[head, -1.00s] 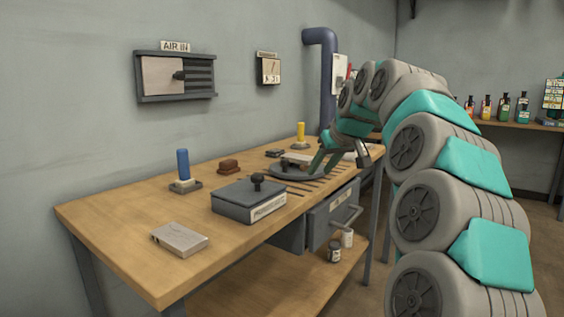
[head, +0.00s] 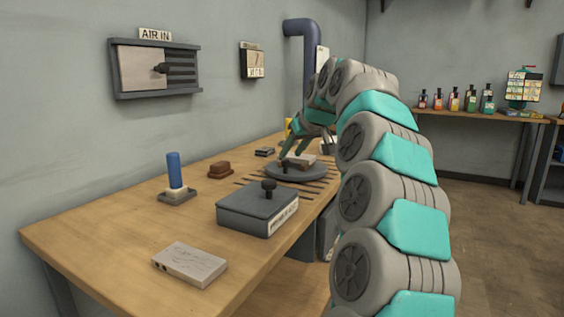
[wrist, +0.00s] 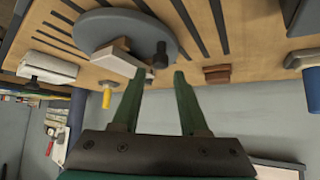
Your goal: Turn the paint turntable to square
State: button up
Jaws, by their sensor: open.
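The paint turntable (head: 296,173) is a round grey disc on the wooden bench. A pale block with a wooden part (head: 302,160) lies across it and also shows in the wrist view (wrist: 122,63). A dark upright knob (wrist: 160,57) stands near the disc's rim, beside the block. My gripper (head: 291,153) is above the turntable. In the wrist view my gripper (wrist: 163,74) is open, its green fingers apart and empty, with the knob just beyond the gap between the tips. Whether a fingertip touches anything cannot be told.
Dark strips (head: 262,186) run along the bench around the turntable. A lidded grey box (head: 256,211), a blue-handled tool (head: 174,172), a brown block (head: 220,169) and a pale slab (head: 189,264) stand to the left and in front.

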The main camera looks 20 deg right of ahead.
aim_at(286, 160)
jog(key=x, duration=0.6)
jog(key=shift+f, duration=0.1)
grip_shut()
dwell(1.2)
